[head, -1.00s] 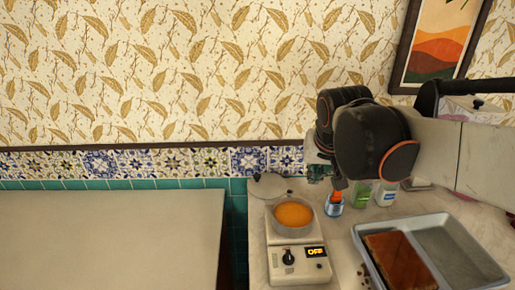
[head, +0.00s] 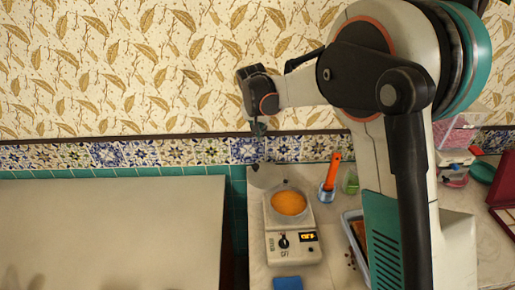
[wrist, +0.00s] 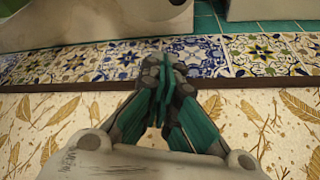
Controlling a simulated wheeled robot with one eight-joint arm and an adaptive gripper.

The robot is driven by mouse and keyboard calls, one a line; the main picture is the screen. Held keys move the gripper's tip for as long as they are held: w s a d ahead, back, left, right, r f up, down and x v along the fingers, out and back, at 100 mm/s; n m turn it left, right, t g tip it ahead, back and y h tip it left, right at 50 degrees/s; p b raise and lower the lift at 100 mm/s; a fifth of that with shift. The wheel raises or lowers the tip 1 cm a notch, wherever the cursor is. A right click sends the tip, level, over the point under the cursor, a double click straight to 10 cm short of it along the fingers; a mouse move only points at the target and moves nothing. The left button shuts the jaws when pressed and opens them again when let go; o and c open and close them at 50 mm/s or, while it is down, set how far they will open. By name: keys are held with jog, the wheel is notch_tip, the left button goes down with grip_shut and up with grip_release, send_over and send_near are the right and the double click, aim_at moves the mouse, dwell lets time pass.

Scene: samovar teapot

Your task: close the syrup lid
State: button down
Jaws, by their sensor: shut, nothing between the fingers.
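A small pot (head: 289,203) of orange syrup stands uncovered on a white hot plate (head: 292,246). Its grey lid (head: 267,175) is behind and left of the pot's opening; I cannot tell whether it is joined to the pot. My gripper (head: 259,129) is in front of the wall, above the lid in the picture and apart from it. In the wrist view my gripper's fingers (wrist: 163,78) are together with nothing between them, against the tiled wall strip. The lid and pot are not recognisable in the wrist view.
A blue jar (head: 327,195) with an orange-handled tool and a green jar (head: 350,182) stand right of the pot. A tray (head: 350,222) is partly hidden by my arm. A blue block (head: 288,283) lies at the front. A pale flat surface (head: 110,230) at left is clear.

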jog(key=b, duration=0.2)
send_over(265, 172)
jog(key=w+a, duration=0.2)
jog(key=w, duration=0.3)
jog(key=f, duration=1)
jog(key=shift+w+f, duration=0.2)
jog(key=shift+f, duration=0.05)
jog(key=shift+s+a+f, duration=0.1)
jog(key=shift+s+a, duration=0.15)
jog(key=shift+s, duration=0.4)
jog(key=shift+s+a+n, duration=0.3)
